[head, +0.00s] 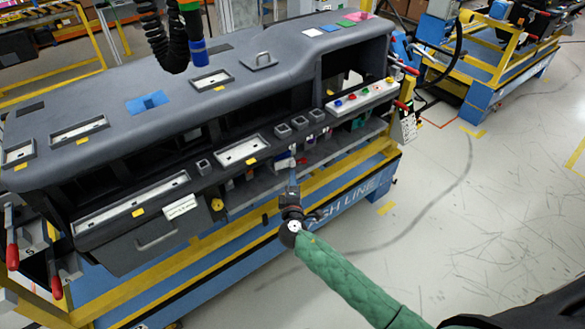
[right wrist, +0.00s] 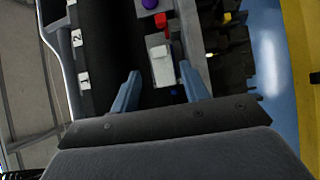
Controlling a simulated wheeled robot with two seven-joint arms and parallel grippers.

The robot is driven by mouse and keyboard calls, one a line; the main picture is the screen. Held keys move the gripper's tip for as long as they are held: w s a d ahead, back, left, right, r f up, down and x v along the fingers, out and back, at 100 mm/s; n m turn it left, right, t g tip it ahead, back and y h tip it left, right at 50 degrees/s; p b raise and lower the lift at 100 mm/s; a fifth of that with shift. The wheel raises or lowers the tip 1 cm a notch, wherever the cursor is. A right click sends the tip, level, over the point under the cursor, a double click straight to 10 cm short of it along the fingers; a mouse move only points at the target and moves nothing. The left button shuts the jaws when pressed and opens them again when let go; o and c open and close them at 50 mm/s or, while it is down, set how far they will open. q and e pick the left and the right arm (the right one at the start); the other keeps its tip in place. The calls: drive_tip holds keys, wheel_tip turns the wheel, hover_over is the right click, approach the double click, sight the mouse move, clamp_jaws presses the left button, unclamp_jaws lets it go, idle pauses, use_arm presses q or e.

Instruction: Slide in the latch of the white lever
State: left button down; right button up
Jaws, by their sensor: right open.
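The white lever (right wrist: 162,66) sits in a grey housing in the right wrist view, with a red part beside its upper end. In the head view a small white part, probably the same lever (head: 284,162), shows at the front of the dashboard module (head: 240,85). My right gripper (head: 293,187) is at the dashboard's front edge. In the right wrist view my right gripper (right wrist: 160,72) is open, its two blue-grey fingers on either side of the lever with gaps. The latch cannot be made out clearly. My left gripper is not in view.
A purple knob (right wrist: 150,4) and a red block (right wrist: 226,18) are close to the lever. A panel with coloured buttons (head: 358,98) is to the right. A black hose (head: 172,40) hangs above the dashboard.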

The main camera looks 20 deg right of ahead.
sight(293, 165)
drive_tip(key=p+x, duration=0.2)
drive_tip(key=x, duration=0.4)
drive_tip(key=shift+p, duration=0.3)
drive_tip(key=shift+w+d, duration=0.15)
drive_tip(key=shift+w, duration=0.2)
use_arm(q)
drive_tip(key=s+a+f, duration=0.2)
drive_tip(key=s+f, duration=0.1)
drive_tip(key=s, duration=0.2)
use_arm(e)
drive_tip(key=c, duration=0.7)
drive_tip(key=shift+w+f, duration=0.1)
drive_tip(key=shift+f, duration=0.1)
drive_tip(key=shift+c, duration=0.3)
drive_tip(key=n+y+b, duration=0.1)
drive_tip(key=y+b, duration=0.1)
drive_tip(key=w+n+y+b, duration=0.1)
drive_tip(key=y, duration=0.1)
drive_tip(key=shift+d+n+t, duration=0.25)
drive_tip(key=shift+n+t, duration=0.05)
drive_tip(key=shift+w+r, duration=0.1)
drive_tip(key=shift+r, duration=0.05)
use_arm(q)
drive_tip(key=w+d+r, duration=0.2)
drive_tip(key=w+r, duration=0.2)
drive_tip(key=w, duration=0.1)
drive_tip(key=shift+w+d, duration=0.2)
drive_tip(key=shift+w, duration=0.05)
